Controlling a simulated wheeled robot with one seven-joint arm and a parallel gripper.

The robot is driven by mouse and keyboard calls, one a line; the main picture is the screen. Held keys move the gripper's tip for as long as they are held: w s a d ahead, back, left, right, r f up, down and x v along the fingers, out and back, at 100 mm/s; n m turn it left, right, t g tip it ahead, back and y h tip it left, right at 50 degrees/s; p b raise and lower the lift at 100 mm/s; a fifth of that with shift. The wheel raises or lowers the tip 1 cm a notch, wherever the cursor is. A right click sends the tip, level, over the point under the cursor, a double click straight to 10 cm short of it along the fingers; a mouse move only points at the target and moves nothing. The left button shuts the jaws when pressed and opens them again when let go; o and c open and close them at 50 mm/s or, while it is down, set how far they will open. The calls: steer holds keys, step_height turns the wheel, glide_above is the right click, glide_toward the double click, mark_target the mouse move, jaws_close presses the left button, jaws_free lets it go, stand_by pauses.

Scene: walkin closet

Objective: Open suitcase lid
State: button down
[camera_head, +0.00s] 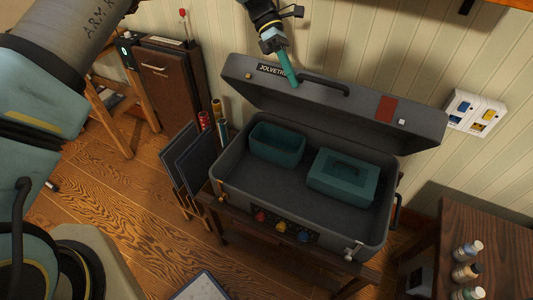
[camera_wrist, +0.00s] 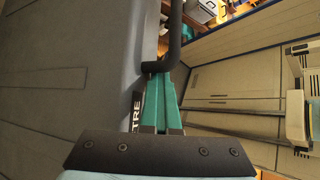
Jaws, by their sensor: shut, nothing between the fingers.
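The dark grey suitcase (camera_head: 235,194) stands on a low wooden stand. Its lid (camera_head: 349,103) is raised and tilted back toward the wall, so the inside shows. The lid carries a black handle (camera_head: 326,84), a "JOLVETRE" label and a red patch. My gripper (camera_head: 294,83), with teal fingers, is at the lid's upper left part, beside the label and just left of the handle. In the wrist view the shut fingers (camera_wrist: 162,90) lie along the lid's outer face (camera_wrist: 65,75), close to the handle (camera_wrist: 165,62). I cannot tell whether they touch the lid. Nothing is held.
An open teal bin (camera_head: 263,154) and a lidded teal box (camera_head: 335,187) sit inside the suitcase. A wooden table (camera_head: 492,245) with several small bottles stands at right. Dark panels (camera_head: 190,163) and rolled tubes are at left. A wall switch box (camera_head: 474,112) is right of the lid.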

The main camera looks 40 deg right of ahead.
steer(key=s+a+f+h+b, duration=0.1)
steer(key=s+a+f+b, duration=0.2)
steer(key=a+f+b, duration=0.5)
steer(key=s+a+f+m+t+h+b, duration=0.1)
steer(key=s+a+f+h+b, duration=0.1)
steer(key=a+f+b, duration=0.7)
step_height(320, 180, down, 8)
steer(key=shift+s+a+r+m+b, duration=0.25)
steer(key=shift+s+b, duration=0.2)
steer(key=shift+b, duration=0.65)
